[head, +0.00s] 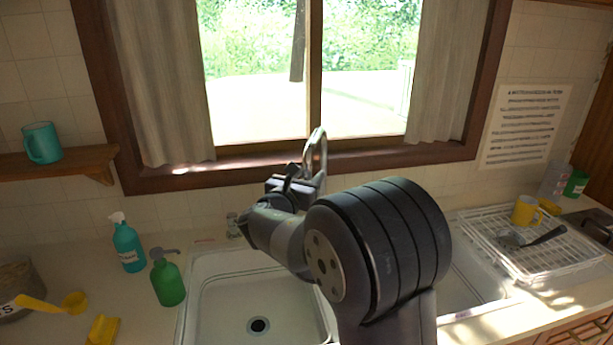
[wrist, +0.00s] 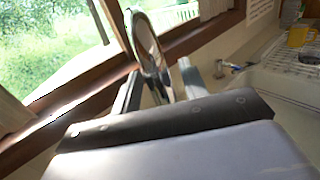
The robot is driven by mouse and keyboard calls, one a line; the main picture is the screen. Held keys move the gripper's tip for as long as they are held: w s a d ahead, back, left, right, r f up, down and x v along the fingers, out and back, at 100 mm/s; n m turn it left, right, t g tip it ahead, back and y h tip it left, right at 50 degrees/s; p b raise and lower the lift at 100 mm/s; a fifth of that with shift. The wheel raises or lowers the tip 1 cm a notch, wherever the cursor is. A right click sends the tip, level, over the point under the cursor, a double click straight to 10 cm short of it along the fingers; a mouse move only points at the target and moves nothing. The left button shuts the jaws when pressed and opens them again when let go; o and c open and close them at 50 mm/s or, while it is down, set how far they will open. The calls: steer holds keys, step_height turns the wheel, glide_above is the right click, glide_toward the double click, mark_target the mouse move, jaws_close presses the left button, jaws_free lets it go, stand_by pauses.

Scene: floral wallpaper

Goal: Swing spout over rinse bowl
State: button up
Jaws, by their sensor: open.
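The chrome spout (head: 318,152) rises in a narrow arch in front of the window. In the wrist view the spout (wrist: 147,45) stands between the two fingers of my gripper (wrist: 162,85). The fingers are apart, one on each side of it; I cannot tell whether either touches it. In the head view my gripper (head: 290,186) is at the spout, and my arm hides the spout's base. The sink has a left bowl (head: 225,300) with a dark drain and a right bowl (head: 468,290), partly behind my arm. Which is the rinse bowl is not marked.
A green soap bottle (head: 168,281) and a teal spray bottle (head: 128,246) stand left of the sink. A white dish rack (head: 575,265) with a yellow mug (head: 524,211) is at right. A chrome tap part (wrist: 226,68) sits behind the sink. The window frame is close behind the spout.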

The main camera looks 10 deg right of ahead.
jaws_close()
stand_by(0.3)
steer(key=shift+s+d, duration=0.1)
